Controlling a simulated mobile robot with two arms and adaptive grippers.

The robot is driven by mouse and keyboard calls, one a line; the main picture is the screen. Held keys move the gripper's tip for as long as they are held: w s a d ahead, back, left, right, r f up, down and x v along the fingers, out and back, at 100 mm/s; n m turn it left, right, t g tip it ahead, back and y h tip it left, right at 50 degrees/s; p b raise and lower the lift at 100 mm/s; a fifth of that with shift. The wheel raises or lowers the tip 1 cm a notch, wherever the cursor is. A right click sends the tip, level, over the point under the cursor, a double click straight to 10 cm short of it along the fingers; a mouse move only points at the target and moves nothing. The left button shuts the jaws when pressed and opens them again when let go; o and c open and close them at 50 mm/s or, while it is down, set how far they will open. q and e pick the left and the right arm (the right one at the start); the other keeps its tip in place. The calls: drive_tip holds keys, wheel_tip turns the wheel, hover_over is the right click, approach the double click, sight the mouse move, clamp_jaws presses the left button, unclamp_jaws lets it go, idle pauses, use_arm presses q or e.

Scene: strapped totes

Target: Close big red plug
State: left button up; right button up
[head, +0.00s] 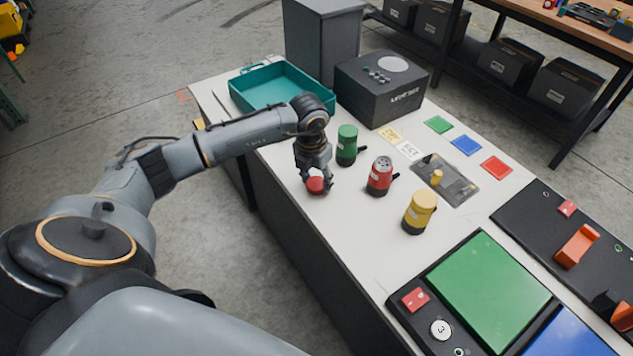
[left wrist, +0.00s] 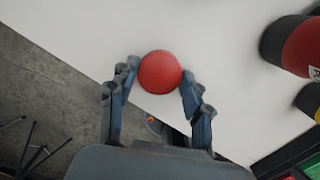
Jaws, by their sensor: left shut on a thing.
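My left gripper (head: 317,180) is shut on a round red cap (head: 316,186) near the table's left edge. In the left wrist view the red cap (left wrist: 160,72) sits between the two fingertips, with white tabletop behind it. Whether the cap touches the table is unclear. The big red plug (head: 380,178) stands upright to the right of my left gripper, with a grey top showing dark holes and no red cap on it. Part of the red plug body (left wrist: 295,45) shows at the right edge of the left wrist view. My right gripper is not in view.
A green plug (head: 347,142) stands behind the red one and a yellow plug (head: 419,211) in front-right. Around them are a teal tray (head: 249,103), a dark box (head: 372,101), a grey plate with a yellow peg (head: 454,189) and a green-topped panel (head: 487,290).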

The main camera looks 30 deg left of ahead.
use_arm(q)
drive_tip(key=shift+r, duration=0.1)
drive_tip(key=shift+r, duration=0.6)
drive_tip(key=s+d+r+b, duration=0.4)
drive_tip(key=s+r, duration=0.7)
drive_tip(key=s, duration=0.2)
drive_tip(key=shift+s+r, duration=0.25)
drive_tip(key=shift+r, duration=0.1)
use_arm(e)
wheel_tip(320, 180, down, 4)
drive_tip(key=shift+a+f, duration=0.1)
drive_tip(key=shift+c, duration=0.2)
